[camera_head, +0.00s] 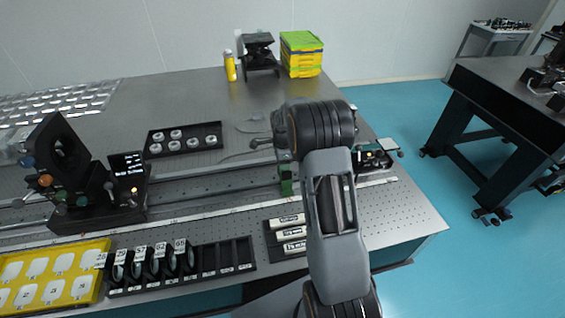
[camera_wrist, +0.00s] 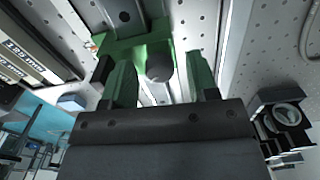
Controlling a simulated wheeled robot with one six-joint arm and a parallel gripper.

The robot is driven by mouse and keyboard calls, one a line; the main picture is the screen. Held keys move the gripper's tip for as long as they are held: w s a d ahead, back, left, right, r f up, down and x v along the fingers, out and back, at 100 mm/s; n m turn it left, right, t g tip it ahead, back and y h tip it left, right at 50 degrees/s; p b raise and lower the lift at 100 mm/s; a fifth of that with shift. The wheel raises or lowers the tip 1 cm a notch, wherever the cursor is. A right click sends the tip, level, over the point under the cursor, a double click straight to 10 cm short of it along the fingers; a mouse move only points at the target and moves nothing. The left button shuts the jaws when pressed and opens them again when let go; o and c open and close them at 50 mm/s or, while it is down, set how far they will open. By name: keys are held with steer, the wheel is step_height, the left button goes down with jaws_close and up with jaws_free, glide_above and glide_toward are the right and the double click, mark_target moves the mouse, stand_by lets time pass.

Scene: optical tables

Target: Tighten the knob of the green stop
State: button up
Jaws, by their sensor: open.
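The green stop (camera_head: 287,182) sits on the rail of the optical table, just left of my arm in the head view. In the wrist view the green stop (camera_wrist: 132,46) is close in front of my gripper (camera_wrist: 160,62). Its round dark knob (camera_wrist: 160,68) faces the camera and appears between my two green fingers. The fingers are apart, one on each side of the knob, with a visible gap. I cannot tell how deep the knob lies between them. In the head view my arm hides the gripper's fingers.
A black optical mount (camera_head: 62,165) stands on the left of the rail. A black tray with white rings (camera_head: 185,139) lies behind the rail. A black lens rack (camera_head: 215,270) and a yellow tray (camera_head: 50,280) are in front. Labelled white blocks (camera_head: 290,233) lie near my arm.

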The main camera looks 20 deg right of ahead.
steer(key=c, duration=0.9)
